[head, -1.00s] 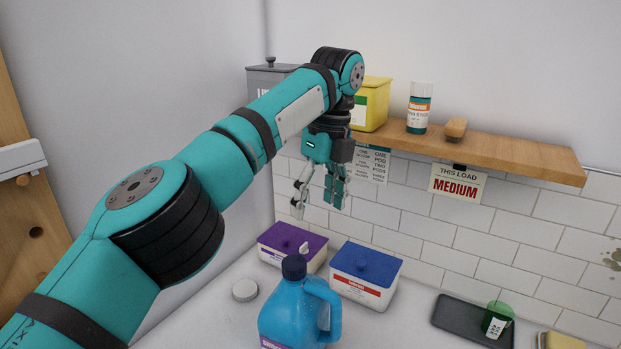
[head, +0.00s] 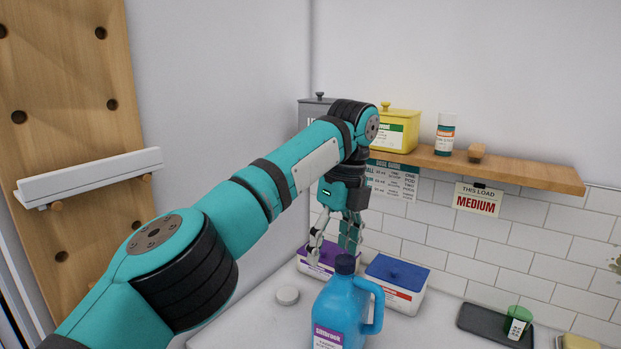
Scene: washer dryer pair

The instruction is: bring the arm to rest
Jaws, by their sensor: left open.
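My left arm reaches in from the lower left, up and across to the shelf, then bends down at the wrist. My left gripper (head: 334,248) hangs with its fingers pointing down, apart and with nothing seen between them. In the picture its fingers overlap the purple-lidded box (head: 318,268); whether they touch it I cannot tell. My right gripper is not in view.
A wooden shelf (head: 520,179) holds a yellow box (head: 398,128), a bottle (head: 445,134) and a grey bin (head: 312,112). A green cup (head: 518,319) stands at right.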

